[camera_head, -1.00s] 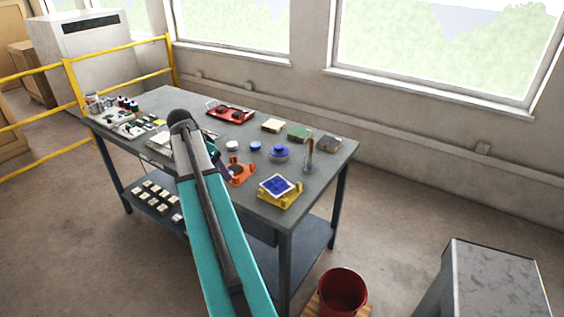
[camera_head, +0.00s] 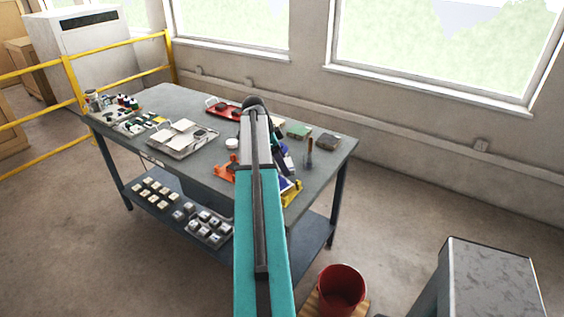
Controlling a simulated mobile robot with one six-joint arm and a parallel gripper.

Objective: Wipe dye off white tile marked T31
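A yellow holder (camera_head: 293,193) sits near the table's right front edge. A little of the blue-covered tile (camera_head: 284,183) in it shows beside my arm; the rest is hidden, and I cannot read any mark. My arm reaches over the table from below. Part of what looks like my gripper (camera_head: 284,157) shows dark and pale just right of the arm, above and behind the yellow holder. Its fingers are not clear, so I cannot tell if it is open, holding something, or touching the tile.
The grey table (camera_head: 178,97) also holds an orange holder (camera_head: 223,173), a white round dish (camera_head: 232,144), a tray of white tiles (camera_head: 181,139), a red tray (camera_head: 222,109), a green block (camera_head: 299,130), a grey block (camera_head: 328,141) and an upright brown-handled tool (camera_head: 309,152). A red bucket (camera_head: 341,289) stands on the floor.

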